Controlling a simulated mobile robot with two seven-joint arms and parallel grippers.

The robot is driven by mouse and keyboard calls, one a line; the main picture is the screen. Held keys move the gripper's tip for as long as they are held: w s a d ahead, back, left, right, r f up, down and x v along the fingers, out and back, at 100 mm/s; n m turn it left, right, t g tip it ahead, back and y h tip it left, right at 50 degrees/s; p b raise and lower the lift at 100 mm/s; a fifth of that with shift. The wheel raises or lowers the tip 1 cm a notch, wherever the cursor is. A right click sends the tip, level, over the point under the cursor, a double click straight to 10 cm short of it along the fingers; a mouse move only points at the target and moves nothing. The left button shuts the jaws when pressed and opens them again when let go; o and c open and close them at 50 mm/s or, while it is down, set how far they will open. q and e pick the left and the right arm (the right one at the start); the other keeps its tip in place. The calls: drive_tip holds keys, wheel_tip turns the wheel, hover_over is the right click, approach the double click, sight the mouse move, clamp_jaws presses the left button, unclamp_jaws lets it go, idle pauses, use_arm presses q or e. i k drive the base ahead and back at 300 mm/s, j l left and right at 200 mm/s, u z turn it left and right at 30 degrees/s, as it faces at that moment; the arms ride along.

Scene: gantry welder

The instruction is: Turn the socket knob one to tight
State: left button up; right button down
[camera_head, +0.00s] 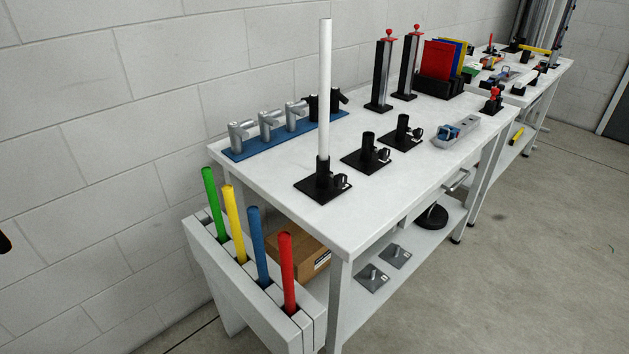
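Three black sockets on square base plates stand in a row on the white table (262,197). The middle socket (368,152) and the far socket (403,131) are empty, each with a similar side knob. No labels tell which is socket one, and knob tightness cannot be seen. Neither gripper can be made out; only a small dark shape (4,242) shows at the left edge, too cut off to identify.
Green, yellow, blue and red tubes stand in a white rack (235,285) at the table's near end. A blue tray (285,136) with metal fittings lies behind the sockets. Two black posts with red knobs and a coloured plate holder (445,88) stand farther back. Floor at right is clear.

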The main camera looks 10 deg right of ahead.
sight(340, 180)
drive_tip(key=l+u, duration=0.15)
drive_tip(key=u, duration=1.05)
drive_tip(key=l+u, duration=0.8)
drive_tip(key=k+l+u, duration=0.4)
drive_tip(key=u, duration=0.15)
drive_tip(key=k+l+u, duration=0.35)
drive_tip(key=k+l, duration=0.15)
drive_tip(key=l, duration=0.2)
drive_tip(key=k+l+u, duration=0.1)
drive_tip(key=k+l, duration=0.4)
drive_tip(key=k, duration=0.05)
